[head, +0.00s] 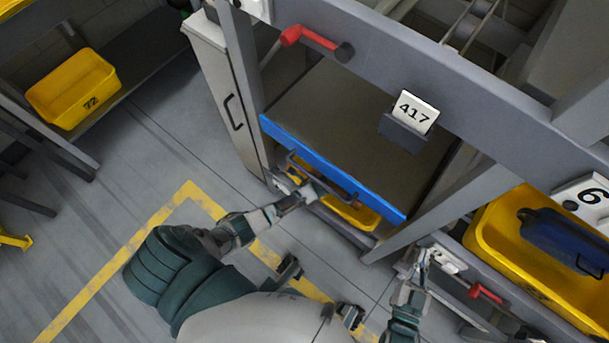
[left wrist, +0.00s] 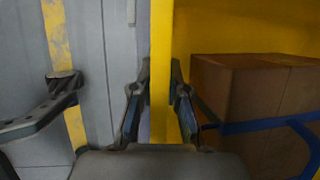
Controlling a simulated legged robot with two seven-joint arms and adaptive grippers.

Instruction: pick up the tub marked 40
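A yellow tub (head: 350,212) sits low under the blue-edged shelf, mostly hidden by the shelf and my left arm; no number shows on it. In the left wrist view the wall of a yellow tub (left wrist: 161,75) stands between the fingers of my left gripper (left wrist: 160,75). The fingertips close in on both faces of the wall. A brown box (left wrist: 255,105) with a blue strap is inside that tub. In the head view my left gripper (head: 300,183) is at the tub's near left rim, partly hidden. My right gripper (head: 416,262) is open and empty, beside the right-hand frame.
A shelf with a blue edge (head: 335,170) overhangs the tub, below the 417 card (head: 414,112). A yellow tub marked 72 (head: 75,88) stands on a rack at the left. A large yellow tub (head: 490,235) holds a blue case at the right.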

